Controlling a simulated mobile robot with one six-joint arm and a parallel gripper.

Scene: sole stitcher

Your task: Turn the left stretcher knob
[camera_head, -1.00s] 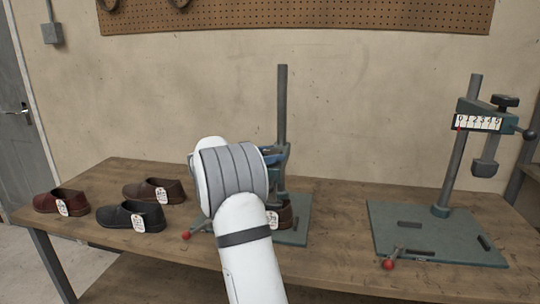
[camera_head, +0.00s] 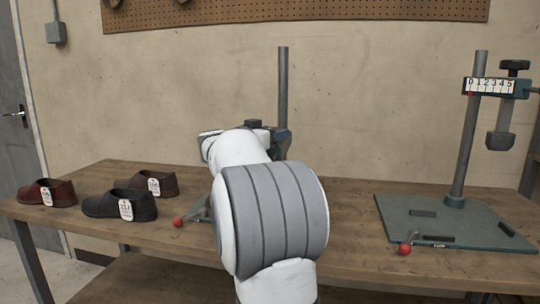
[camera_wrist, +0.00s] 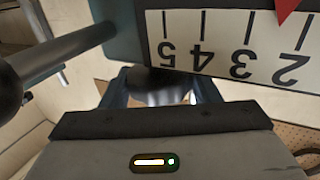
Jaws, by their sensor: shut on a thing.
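The left stretcher's grey post (camera_head: 283,85) stands on the bench, with its lower part behind my white arm. My gripper (camera_wrist: 160,92) shows in the wrist view, shut on a dark knob (camera_wrist: 158,84) between its two fingers. The knob is partly hidden by the gripper body. Above it is the white scale plate (camera_wrist: 225,45), upside down, with numbers 5 to 2. A red pointer (camera_wrist: 287,8) has its tip between 2 and 3. In the head view my arm hides the grip and most of this stretcher.
A second stretcher (camera_head: 462,140) stands at the right on a green base plate (camera_head: 440,232), with its own scale and knob (camera_head: 515,66). A black shoe (camera_head: 105,205), a red shoe (camera_head: 62,191) and a brown shoe (camera_head: 135,183) sit at the left. A red ball-ended lever (camera_head: 178,221) is beside my arm.

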